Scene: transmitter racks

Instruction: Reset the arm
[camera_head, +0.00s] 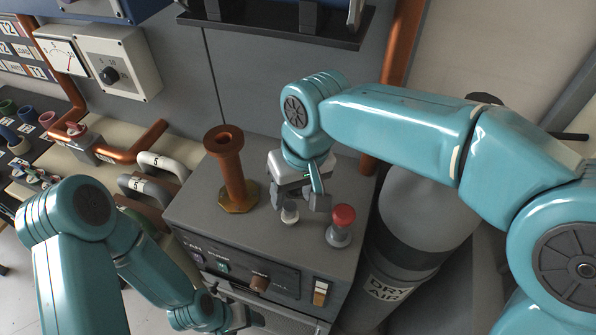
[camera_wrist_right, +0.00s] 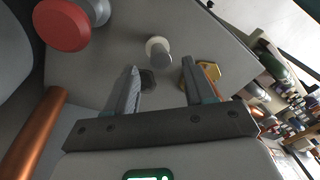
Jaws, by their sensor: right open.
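My right gripper (camera_head: 299,198) hangs over the top of the grey cabinet (camera_head: 262,240), fingers pointing down. Its jaws are apart with nothing between them, as the right wrist view (camera_wrist_right: 160,88) also shows. A small grey knob with a pale cap (camera_head: 290,212) stands just in front of the fingers; it shows beyond the fingertips in the right wrist view (camera_wrist_right: 158,50). A red-topped button (camera_head: 343,216) stands to the right of the gripper.
A copper spool-shaped post (camera_head: 231,165) on a brass base stands left of the right gripper. A grey cylinder marked "DRY AIR" (camera_head: 392,285) stands right of the cabinet. Handles marked 5 (camera_head: 163,163) lie at left. A dark shelf (camera_head: 275,30) overhangs behind.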

